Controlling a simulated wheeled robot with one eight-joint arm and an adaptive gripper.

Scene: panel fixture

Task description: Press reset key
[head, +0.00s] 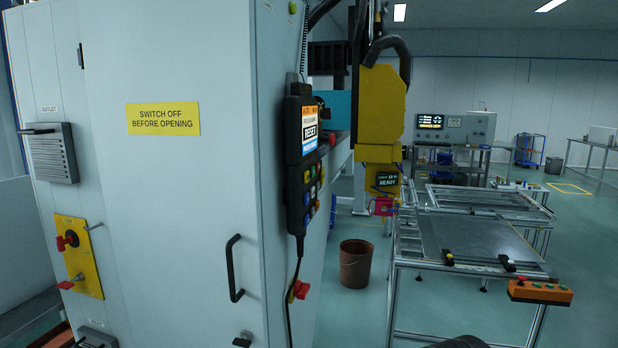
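A dark hand-held pendant (294,170) hangs upright on the right edge of the grey cabinet (190,200). Its lit screen (309,130) shows the word RESET between an orange band and a blue band. Below the screen are several small coloured keys (312,192), in blue, red, yellow and green tones. Their labels are too small to read, so I cannot tell which one is the reset key. A red button (332,139) sticks out at the pendant's right side.
The cabinet has a black handle (232,268) and a yellow switch plate (78,256). A brown bucket (355,263) stands on the floor behind it. A metal frame table (470,268) with an orange button box (540,291) stands at right. A yellow machine head (383,105) hangs behind the pendant.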

